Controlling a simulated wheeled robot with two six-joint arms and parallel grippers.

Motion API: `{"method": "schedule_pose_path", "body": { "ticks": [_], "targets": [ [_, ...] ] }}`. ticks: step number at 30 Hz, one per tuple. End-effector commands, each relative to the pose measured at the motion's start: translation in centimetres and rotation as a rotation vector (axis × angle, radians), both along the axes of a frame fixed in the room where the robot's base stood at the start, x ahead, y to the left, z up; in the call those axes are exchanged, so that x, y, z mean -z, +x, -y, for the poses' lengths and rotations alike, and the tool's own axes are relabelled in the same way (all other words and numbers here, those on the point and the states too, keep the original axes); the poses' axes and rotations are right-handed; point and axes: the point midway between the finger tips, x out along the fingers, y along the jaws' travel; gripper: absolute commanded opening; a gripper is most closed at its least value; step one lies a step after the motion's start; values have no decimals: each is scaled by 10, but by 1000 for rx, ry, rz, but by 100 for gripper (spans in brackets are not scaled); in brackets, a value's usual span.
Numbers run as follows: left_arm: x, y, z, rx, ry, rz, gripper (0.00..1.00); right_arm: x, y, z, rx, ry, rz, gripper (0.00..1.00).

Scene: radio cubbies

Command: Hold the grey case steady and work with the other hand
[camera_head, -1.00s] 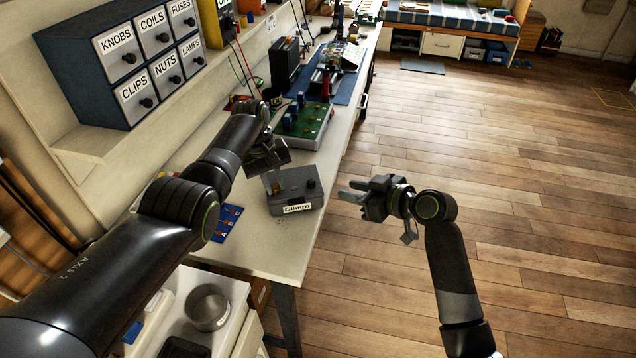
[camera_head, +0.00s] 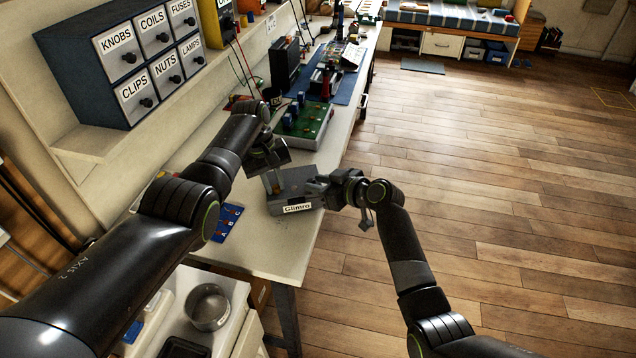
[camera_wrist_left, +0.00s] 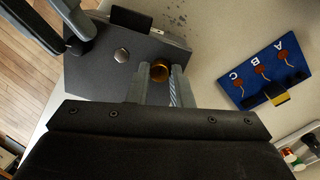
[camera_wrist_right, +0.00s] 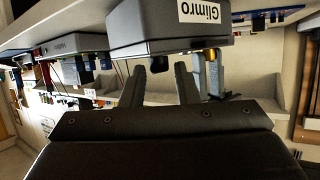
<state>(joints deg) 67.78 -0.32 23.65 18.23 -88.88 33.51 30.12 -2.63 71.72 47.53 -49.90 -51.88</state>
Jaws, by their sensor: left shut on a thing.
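The grey case (camera_head: 296,189), with a white "Glimro" label, sits on the bench near its front edge. It also shows in the left wrist view (camera_wrist_left: 95,70) and at the top of the right wrist view (camera_wrist_right: 160,30). My left gripper (camera_head: 272,184) points down at the case top, shut on its brass post (camera_wrist_left: 160,70).
A blue board marked A, B, C (camera_head: 227,220) lies left of the case. A green board (camera_head: 304,126) with blue parts is behind it. A labelled drawer cabinet (camera_head: 125,62) stands on the shelf. The floor right of the bench (camera_head: 480,210) is clear.

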Motion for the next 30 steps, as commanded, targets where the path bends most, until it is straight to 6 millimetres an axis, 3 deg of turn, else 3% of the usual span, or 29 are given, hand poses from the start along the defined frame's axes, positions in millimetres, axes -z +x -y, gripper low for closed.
{"method": "schedule_pose_path", "body": {
  "ticks": [12,19,30],
  "targets": [
    [4,-2,0,0,-1,-7,0,2,3,-4,0,-1,1,28],
    [4,-2,0,-1,-1,-7,0,2,3,-4,-1,0,0,0],
    [4,-2,1,0,-1,-6,0,4,0,-7,117,1,1,0]
  ]
}}
